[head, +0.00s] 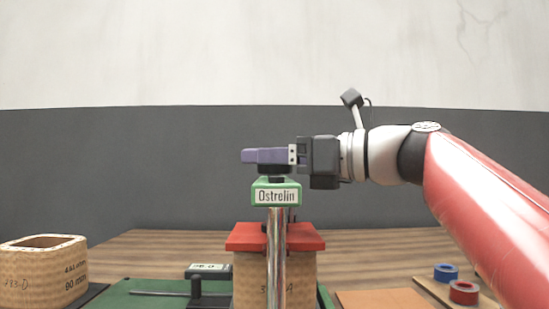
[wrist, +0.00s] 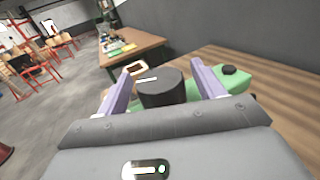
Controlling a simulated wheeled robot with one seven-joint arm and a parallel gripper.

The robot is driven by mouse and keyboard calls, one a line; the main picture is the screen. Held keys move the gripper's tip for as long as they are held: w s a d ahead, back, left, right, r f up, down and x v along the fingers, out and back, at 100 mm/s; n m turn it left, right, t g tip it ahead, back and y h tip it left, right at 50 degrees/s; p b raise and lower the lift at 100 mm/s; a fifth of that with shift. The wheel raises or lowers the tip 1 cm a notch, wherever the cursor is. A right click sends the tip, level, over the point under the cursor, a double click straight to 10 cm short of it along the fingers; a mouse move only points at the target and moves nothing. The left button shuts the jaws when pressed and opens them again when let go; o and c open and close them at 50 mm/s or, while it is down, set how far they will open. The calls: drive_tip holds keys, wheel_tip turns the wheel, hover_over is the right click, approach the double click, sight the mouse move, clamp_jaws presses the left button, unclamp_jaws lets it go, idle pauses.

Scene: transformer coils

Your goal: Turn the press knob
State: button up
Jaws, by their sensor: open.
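The press has a green head (head: 262,186) with an "Ostrelin" label, on a shiny column (head: 277,260). Its black knob (wrist: 162,90), with a pale line on top, stands between the two purple fingers of my gripper (wrist: 160,76) in the wrist view. The fingers are spread on either side of the knob; whether either touches it I cannot tell. In the head view my gripper (head: 254,156) reaches in level from the right, just above the green head, and its fingers mostly hide the knob. A red plate (head: 252,238) lies on a tan coil (head: 247,285) below the head.
A tan coil (head: 35,285) stands at the left. A small device with a display (head: 208,268) sits on the green surface (head: 140,299). Blue tape (head: 446,272) and red tape (head: 464,292) rolls lie at the right. The air around my gripper is clear.

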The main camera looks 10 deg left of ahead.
drive_tip(key=shift+c, duration=0.5)
drive_tip(key=c, duration=0.9)
drive_tip(key=shift+r+g+p, duration=0.1)
drive_tip(key=shift+g+p, duration=0.2)
drive_tip(key=shift+p, duration=0.15)
